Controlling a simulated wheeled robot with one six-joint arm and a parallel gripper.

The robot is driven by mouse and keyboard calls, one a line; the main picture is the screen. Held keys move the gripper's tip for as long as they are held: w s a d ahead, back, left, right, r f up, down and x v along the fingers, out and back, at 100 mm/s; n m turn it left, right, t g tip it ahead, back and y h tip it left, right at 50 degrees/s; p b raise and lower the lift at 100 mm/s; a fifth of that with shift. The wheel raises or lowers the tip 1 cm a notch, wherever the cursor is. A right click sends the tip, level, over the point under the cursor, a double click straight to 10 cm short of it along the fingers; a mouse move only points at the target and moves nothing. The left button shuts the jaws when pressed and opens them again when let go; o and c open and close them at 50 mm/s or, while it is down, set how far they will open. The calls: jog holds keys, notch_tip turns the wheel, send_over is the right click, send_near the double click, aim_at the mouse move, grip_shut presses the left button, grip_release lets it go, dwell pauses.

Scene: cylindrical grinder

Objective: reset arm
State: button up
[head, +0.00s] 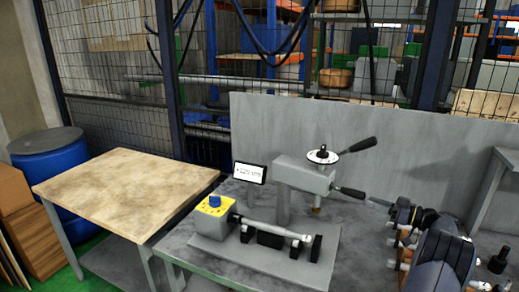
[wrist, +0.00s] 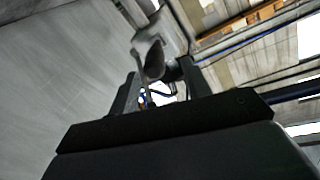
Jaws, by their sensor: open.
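My gripper (wrist: 158,88) shows in the wrist view, its two dark fingers apart with nothing held between them. Beyond the fingertips is a grey part with a dark handle (wrist: 154,60), which looks like part of the lever-handled station. There, the grey station (head: 305,176) stands on the bench with two dark levers and a round dial.
A wooden-topped table (head: 125,190) stands at left, beside a blue barrel (head: 48,165). A grey panel (head: 380,140) backs the metal bench (head: 185,246). A dark rounded assembly with pale cylindrical ends (head: 440,255) fills the lower right. The wooden tabletop is clear.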

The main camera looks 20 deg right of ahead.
aim_at(354, 196)
jog(key=p+x, duration=0.2)
jog(key=x, duration=0.6)
jog(key=shift+w+a, duration=0.1)
jog(key=shift+r, duration=0.1)
